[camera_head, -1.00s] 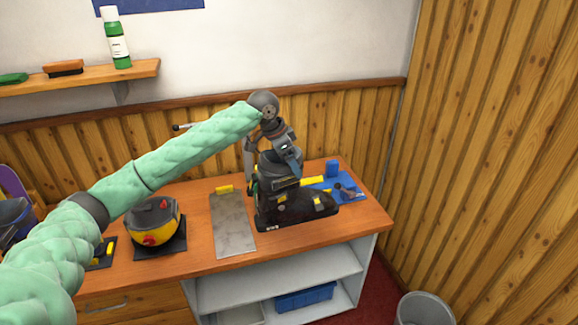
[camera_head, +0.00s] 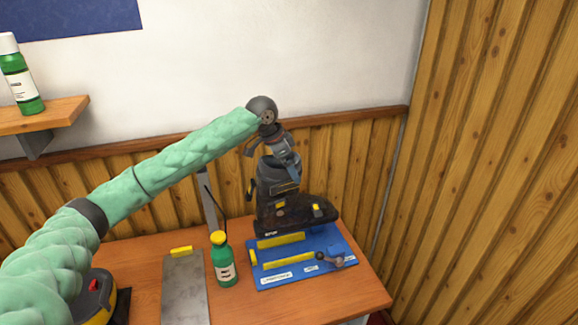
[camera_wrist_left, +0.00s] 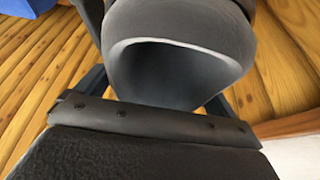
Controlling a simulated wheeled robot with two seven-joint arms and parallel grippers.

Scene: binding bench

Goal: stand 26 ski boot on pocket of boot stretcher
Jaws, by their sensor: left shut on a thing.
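A dark grey-black ski boot (camera_head: 290,212) with small yellow buckles is upright, toe to the right, in the head view. My left gripper (camera_head: 283,165) is shut on its upper cuff from above. The boot hangs over the rear part of a blue board (camera_head: 345,250) with yellow bars and a small lever, which looks like the boot stretcher. The boot hides the board's back, and I cannot tell whether its sole touches. In the left wrist view, the boot's hollow cuff (camera_wrist_left: 180,70) fills the middle. Any size mark is unreadable. My right gripper is not in view.
A green bottle with a yellow cap (camera_head: 222,260) stands just left of the blue board. A grey metal plate (camera_head: 184,290) lies left of it. A yellow-black object (camera_head: 95,300) sits at the lower left. Wooden walls close the back and right.

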